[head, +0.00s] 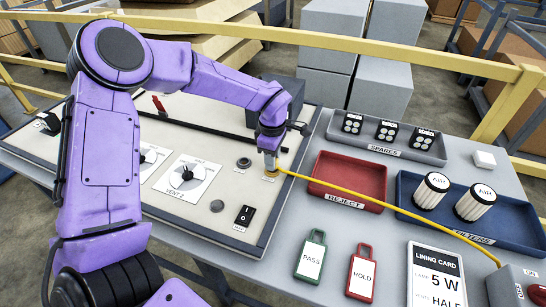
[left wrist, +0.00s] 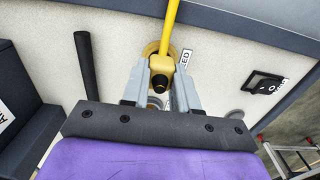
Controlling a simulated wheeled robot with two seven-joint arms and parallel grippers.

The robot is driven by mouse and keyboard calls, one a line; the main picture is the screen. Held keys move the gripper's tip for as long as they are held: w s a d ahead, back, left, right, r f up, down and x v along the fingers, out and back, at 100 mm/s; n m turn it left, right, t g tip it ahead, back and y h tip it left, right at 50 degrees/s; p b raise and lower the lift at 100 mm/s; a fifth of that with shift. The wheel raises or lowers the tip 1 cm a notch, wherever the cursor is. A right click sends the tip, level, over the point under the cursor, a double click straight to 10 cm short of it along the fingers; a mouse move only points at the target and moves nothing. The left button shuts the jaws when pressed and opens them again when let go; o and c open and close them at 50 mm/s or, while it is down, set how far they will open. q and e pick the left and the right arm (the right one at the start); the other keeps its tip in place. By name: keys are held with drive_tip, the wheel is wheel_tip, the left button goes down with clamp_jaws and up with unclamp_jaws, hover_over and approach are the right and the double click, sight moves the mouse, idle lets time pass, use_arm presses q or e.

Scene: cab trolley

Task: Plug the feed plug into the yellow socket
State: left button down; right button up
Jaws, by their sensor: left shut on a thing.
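My left gripper (head: 270,163) is over the right part of the cream panel, pointing down, shut on the feed plug. In the left wrist view the fingers (left wrist: 160,85) hold the plug's yellow body (left wrist: 158,70), with a dark round part between the fingertips. The yellow socket (head: 271,175) is a ring on the panel right at the fingertips. In the left wrist view the socket ring (left wrist: 150,48) shows behind the plug, beside a label ending in "ED". I cannot tell how deep the plug sits in it. My right gripper is not in view.
The yellow cable (head: 390,205) runs from the plug across the red reject tray (head: 322,180) to a grey box (head: 513,285). A black rocker switch (head: 244,215) and dials are on the panel. A dark bar (head: 205,127) lies behind. A yellow rail (head: 400,52) crosses the back.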

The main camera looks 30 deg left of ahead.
use_arm(q)
drive_tip(key=shift+p, duration=0.45)
idle(1.2)
drive_tip(key=shift+p, duration=0.3)
drive_tip(key=shift+f+b, duration=0.3)
drive_tip(key=shift+f, duration=0.2)
drive_tip(key=c, duration=0.8)
unclamp_jaws()
wheel_tip(320, 180, up, 11)
drive_tip(key=shift+f, duration=0.2)
drive_tip(key=o, duration=0.8)
